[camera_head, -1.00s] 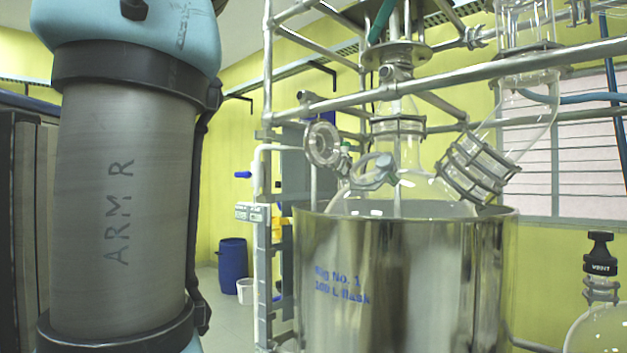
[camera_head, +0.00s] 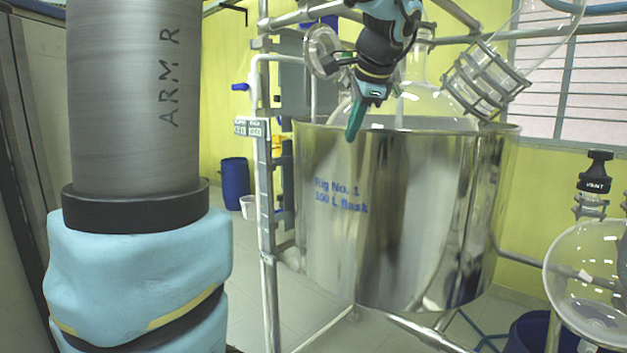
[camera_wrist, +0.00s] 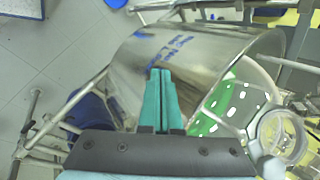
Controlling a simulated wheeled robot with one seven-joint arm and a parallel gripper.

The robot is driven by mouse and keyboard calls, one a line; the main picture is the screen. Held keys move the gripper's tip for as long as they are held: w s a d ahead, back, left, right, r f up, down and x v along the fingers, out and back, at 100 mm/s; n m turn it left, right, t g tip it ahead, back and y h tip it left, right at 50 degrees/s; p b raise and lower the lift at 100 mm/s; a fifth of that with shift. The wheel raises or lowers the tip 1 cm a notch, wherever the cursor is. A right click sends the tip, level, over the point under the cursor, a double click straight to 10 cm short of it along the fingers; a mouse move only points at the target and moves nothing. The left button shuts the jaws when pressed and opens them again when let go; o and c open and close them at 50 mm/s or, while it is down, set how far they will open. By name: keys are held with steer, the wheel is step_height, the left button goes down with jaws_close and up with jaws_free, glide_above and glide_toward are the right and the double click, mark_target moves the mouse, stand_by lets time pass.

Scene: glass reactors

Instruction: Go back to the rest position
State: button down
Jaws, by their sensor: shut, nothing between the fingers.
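My gripper (camera_head: 354,120) has teal fingers and hangs downward in front of the upper rim of the steel vessel in the head view. In the wrist view my gripper (camera_wrist: 161,80) is shut, its two fingers side by side with nothing between them. The steel vessel (camera_head: 400,230), marked "Rig No. 1 100 L flask", stands behind the fingertips, and its shiny wall (camera_wrist: 190,60) fills the middle of the wrist view. I cannot tell how far the fingers are from the wall. The glass flask (camera_head: 430,105) sits in the vessel, partly hidden by my arm.
Metal frame tubes (camera_head: 264,200) stand left of the vessel. A clamped glass neck (camera_head: 487,80) slants at the upper right. A round glass vessel (camera_head: 590,280) with a black cap stands at the right. A blue drum (camera_head: 234,184) stands at the back.

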steer(key=s+a+f+n+g, duration=0.1)
steer(key=s+a+f+n, duration=0.3)
steer(key=f, duration=0.5)
steer(key=s+a+f+n+g+h, duration=0.1)
steer(key=s+a+f+n+g, duration=0.1)
steer(key=s+a+f+n, duration=0.3)
steer(key=s+a+f+n+g+h, duration=0.1)
steer(key=s+a+f+n, duration=0.4)
steer(key=f, duration=0.9)
steer(key=shift+a+n+g, duration=0.3)
steer(key=shift+n+g, duration=0.2)
steer(key=shift+w+r, duration=0.1)
